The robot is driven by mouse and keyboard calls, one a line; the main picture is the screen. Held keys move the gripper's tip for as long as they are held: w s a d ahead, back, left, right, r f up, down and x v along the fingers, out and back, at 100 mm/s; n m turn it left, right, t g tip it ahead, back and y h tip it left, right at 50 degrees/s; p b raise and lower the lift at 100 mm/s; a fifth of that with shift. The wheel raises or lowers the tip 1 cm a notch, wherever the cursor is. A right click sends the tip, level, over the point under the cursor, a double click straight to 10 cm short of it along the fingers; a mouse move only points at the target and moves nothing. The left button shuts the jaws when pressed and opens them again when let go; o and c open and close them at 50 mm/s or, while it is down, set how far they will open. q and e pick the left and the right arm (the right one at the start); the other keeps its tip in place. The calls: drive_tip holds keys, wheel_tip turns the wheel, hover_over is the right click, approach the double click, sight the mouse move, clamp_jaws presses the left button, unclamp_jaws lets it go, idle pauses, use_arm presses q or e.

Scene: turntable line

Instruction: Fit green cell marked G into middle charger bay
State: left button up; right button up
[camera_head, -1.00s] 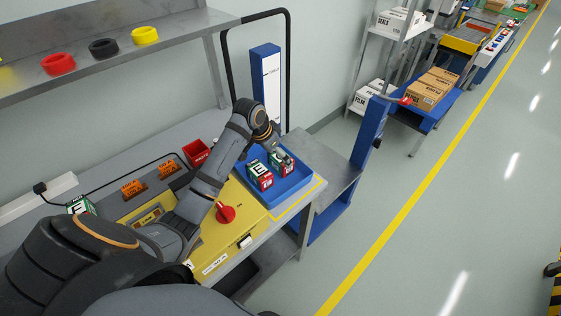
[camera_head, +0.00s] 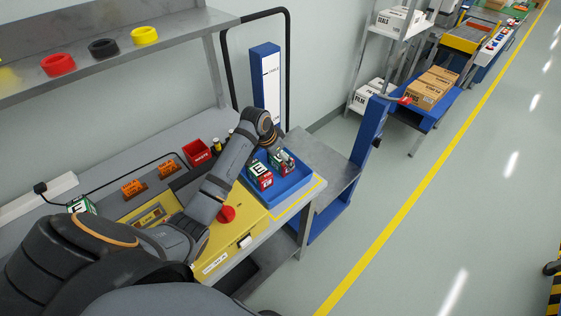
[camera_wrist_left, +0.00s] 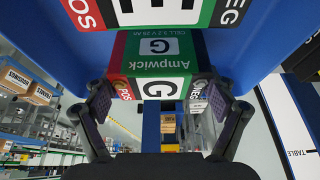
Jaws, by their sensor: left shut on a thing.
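In the head view, my left gripper (camera_head: 281,153) points down over the far part of the blue tray (camera_head: 293,187), at the right-hand cell (camera_head: 285,166). A second cell (camera_head: 260,174) with a large letter stands beside it. Orange fittings (camera_head: 133,188) and (camera_head: 168,168), apparently charger bays, look empty. My right gripper is out of view.
A cell with a large letter (camera_head: 82,204) stands at the left of the bench. The yellow unit (camera_head: 235,229) has a red knob (camera_head: 226,214). A red bin (camera_head: 197,151) stands behind my forearm.

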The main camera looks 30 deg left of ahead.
use_arm(q)
drive_tip(key=shift+w+r, duration=0.15)
drive_tip(key=shift+r, duration=0.45)
drive_tip(key=d+r, duration=0.1)
drive_tip(key=r, duration=0.1)
drive_tip(key=d+r, duration=0.1)
drive_tip(key=r, duration=0.1)
drive_tip(key=d+r, duration=0.2)
drive_tip(key=r, duration=0.1)
drive_tip(key=shift+s+d+b, duration=0.1)
drive_tip(key=shift+s+b, duration=0.15)
drive_tip(key=shift+b, duration=0.05)
drive_tip(key=shift+s+d+r+b, duration=0.1)
drive_tip(key=shift+s+d+r, duration=0.15)
drive_tip(key=shift+d+r, duration=0.95)
drive_tip(key=shift+s+d+r+b, duration=0.1)
drive_tip(key=shift+s+d+r, duration=0.25)
drive_tip(key=shift+d, duration=1.7)
drive_tip(key=shift+s+d+r+b, duration=0.1)
drive_tip(key=shift+s+d+r, duration=0.1)
drive_tip(key=shift+d+r, duration=1.05)
